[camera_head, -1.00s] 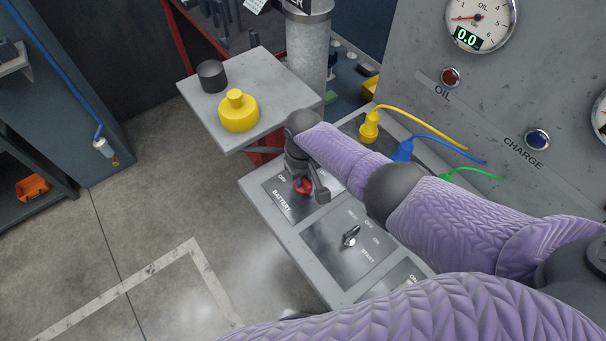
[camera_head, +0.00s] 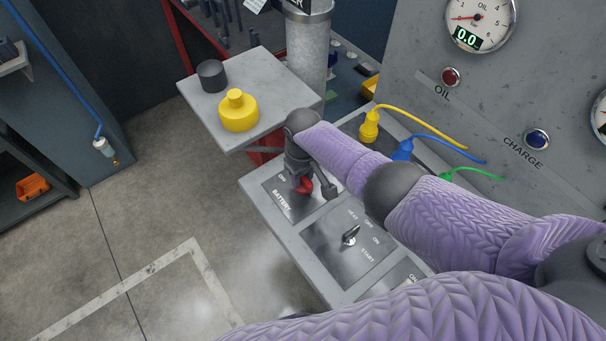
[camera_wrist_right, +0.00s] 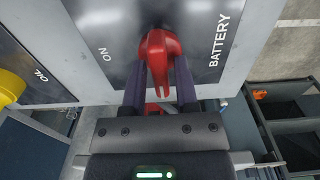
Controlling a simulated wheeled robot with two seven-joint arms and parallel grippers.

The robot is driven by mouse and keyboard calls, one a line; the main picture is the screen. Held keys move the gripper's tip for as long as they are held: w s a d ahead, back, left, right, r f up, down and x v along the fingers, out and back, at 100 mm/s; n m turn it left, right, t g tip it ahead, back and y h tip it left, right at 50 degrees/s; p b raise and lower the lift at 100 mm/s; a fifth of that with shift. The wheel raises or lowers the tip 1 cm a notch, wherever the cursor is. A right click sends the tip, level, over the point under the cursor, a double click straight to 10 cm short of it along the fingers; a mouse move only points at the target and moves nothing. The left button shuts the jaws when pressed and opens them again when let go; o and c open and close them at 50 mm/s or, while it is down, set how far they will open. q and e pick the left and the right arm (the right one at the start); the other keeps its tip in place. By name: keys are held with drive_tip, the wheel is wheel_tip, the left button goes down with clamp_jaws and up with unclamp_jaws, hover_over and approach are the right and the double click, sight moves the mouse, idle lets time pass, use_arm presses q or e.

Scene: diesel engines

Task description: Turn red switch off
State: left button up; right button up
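The red switch (camera_head: 305,185) sits on the battery panel (camera_head: 312,209), next to an OFF label. In the right wrist view the red switch (camera_wrist_right: 159,50) has a wide rounded top and a narrow part running toward my gripper. ON and BATTERY labels flank it. My right gripper (camera_head: 314,191) is at the switch; in the wrist view its two dark fingers (camera_wrist_right: 160,92) stand on either side of the narrow part, with visible gaps. It looks open around the switch. Part of the switch is hidden by the gripper in the head view. My left gripper is not in view.
A key switch (camera_head: 350,236) with a START label is on the neighbouring panel. Yellow (camera_head: 369,126), blue (camera_head: 403,150) and green (camera_head: 446,176) plugs with cables lie behind my right arm. A side shelf holds a yellow cap (camera_head: 238,112) and a black cylinder (camera_head: 211,76).

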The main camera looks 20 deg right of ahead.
drive_tip(key=shift+o, duration=0.8)
wheel_tip(320, 180, up, 9)
drive_tip(key=p, duration=0.5)
drive_tip(key=shift+r, duration=0.45)
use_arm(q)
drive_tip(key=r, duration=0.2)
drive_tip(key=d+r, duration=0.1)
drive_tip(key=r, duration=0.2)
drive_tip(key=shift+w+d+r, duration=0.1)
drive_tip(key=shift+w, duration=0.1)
